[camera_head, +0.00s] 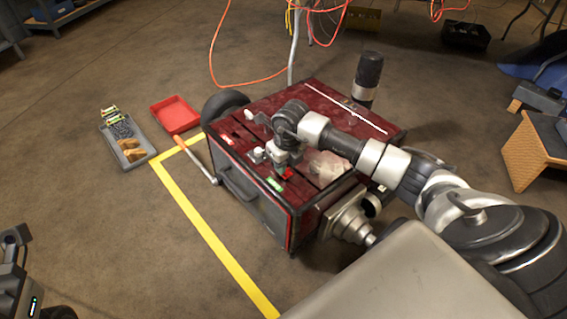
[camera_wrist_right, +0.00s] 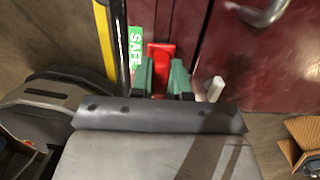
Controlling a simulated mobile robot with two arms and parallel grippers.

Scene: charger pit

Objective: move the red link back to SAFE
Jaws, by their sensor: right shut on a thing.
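My right gripper (camera_head: 287,170) reaches down onto the top of a dark red box-shaped machine (camera_head: 330,100). In the right wrist view its two green fingers (camera_wrist_right: 162,80) are closed on the red link (camera_wrist_right: 162,53), one on each side. The red link also shows as a small red patch under the gripper in the head view (camera_head: 286,174). The green SAFE label (camera_wrist_right: 136,45) lies just left of the link in the wrist view; it also shows in the head view (camera_head: 275,184). The link's lower part is hidden. My left gripper is not seen.
A grey tray (camera_head: 146,154) with small parts and a red tray (camera_head: 174,114) stand on the floor at left. An orange-handled tool (camera_head: 183,147) leans by the machine. Yellow floor tape (camera_head: 205,228) passes it. A black cylinder (camera_head: 369,70) rises at the back.

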